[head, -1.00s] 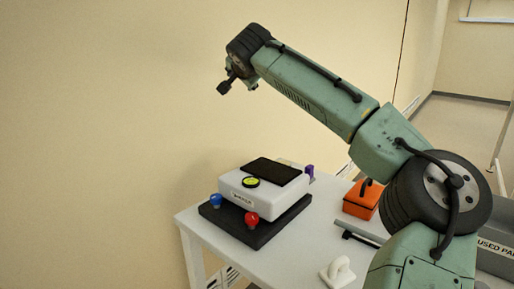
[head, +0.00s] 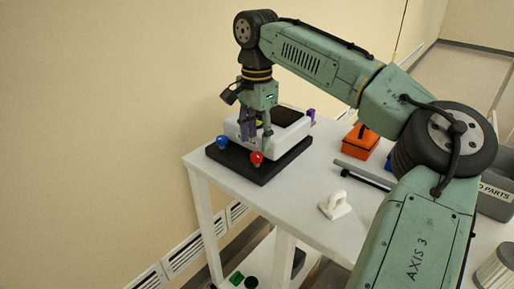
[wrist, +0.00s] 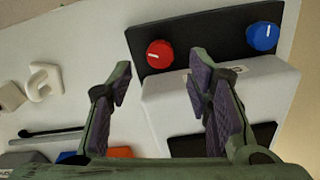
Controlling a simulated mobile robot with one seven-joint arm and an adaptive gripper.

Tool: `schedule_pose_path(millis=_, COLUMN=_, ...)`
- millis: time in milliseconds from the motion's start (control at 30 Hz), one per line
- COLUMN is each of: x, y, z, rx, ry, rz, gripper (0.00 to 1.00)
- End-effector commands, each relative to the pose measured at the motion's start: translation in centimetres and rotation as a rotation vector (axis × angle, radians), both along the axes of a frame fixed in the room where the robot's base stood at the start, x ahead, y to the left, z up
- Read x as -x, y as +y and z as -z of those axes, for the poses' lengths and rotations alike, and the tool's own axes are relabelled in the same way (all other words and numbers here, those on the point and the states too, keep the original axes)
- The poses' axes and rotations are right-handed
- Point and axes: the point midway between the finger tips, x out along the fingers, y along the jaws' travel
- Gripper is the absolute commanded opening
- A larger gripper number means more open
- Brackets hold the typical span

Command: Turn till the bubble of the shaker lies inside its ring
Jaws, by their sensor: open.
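The shaker (head: 285,141) is a white box with a dark top pad, standing on a black base (head: 262,179). A red knob (head: 256,158) and a blue knob (head: 222,142) sit on the base's front edge. The wrist view shows the red knob (wrist: 160,54) and blue knob (wrist: 262,36) with white marks. My gripper (head: 256,137) points down above the front of the shaker, open and empty. In the wrist view its fingers (wrist: 158,72) stand apart, with the red knob between and beyond their tips. The bubble level is mostly hidden behind my gripper; its bubble cannot be read.
The white table (head: 300,205) also holds an orange box (head: 360,142), a grey bar with a black rod (head: 355,172), a white handled piece (head: 335,205) and a small purple thing (head: 311,115) behind the shaker. A beige wall (head: 90,120) is close on the left.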

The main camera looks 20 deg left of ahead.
Motion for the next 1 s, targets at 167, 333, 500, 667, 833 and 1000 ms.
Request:
schedule_pose_path(millis=167, x=0.0, y=0.0, z=2.7, rx=0.001, ry=0.0, rz=-0.001, gripper=0.46)
schedule_pose_path(millis=333, x=0.0, y=0.0, z=4.1, rx=-0.001, ry=-0.001, rz=0.0, gripper=0.46)
schedule_pose_path(millis=500, x=0.0, y=0.0, z=4.4, rx=-0.002, ry=-0.001, rz=0.0, gripper=0.46)
schedule_pose_path(millis=667, x=0.0, y=0.0, z=4.4, rx=-0.001, ry=-0.002, rz=0.0, gripper=0.45)
schedule_pose_path(millis=833, x=0.0, y=0.0, z=4.3, rx=-0.001, ry=-0.002, rz=0.0, gripper=0.33)
schedule_pose_path(millis=1000, x=0.0, y=0.0, z=4.3, rx=-0.001, ry=-0.002, rz=0.0, gripper=0.22)
